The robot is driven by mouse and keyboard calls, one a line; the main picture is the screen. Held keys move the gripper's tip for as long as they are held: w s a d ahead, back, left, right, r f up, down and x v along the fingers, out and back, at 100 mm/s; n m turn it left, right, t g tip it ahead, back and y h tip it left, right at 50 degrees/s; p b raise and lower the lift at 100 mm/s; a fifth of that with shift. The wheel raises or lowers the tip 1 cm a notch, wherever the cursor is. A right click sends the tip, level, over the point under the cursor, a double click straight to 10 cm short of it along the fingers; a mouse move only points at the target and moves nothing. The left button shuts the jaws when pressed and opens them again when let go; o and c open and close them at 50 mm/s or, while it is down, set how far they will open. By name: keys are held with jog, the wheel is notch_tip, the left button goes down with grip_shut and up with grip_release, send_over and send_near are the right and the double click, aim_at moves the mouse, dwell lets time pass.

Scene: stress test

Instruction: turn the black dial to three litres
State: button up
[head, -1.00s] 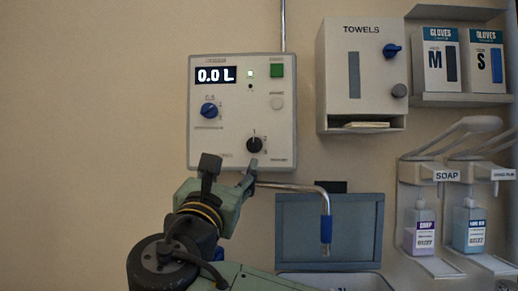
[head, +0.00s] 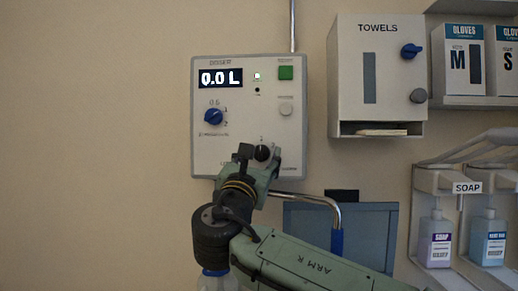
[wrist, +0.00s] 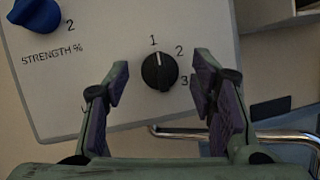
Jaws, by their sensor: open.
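The black dial (head: 262,153) is on the lower right of the white doser panel (head: 205,160). In the wrist view the black dial (wrist: 159,71) has its white mark pointing up, near the 1; the 2 and 3 are to its right. The display (head: 220,78) reads 0.0 L. My gripper (wrist: 163,100) is open, with a purple-padded finger on each side of the dial and a gap between them and it. In the head view my gripper (head: 260,160) is at the dial and partly covers the panel's lower edge.
A blue strength dial (head: 213,117) and a green button (head: 286,72) are on the same panel. A metal spout (head: 325,200) with a blue end bends out below. A towel dispenser (head: 345,115) is to the right, with soap bottles (head: 435,238) beyond.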

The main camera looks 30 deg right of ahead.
jog(key=shift+w+d+r, duration=0.1)
jog(key=shift+w+d, duration=0.1)
jog(key=shift+w, duration=0.1)
jog(key=shift+c, duration=0.3)
jog(key=c, duration=1.1)
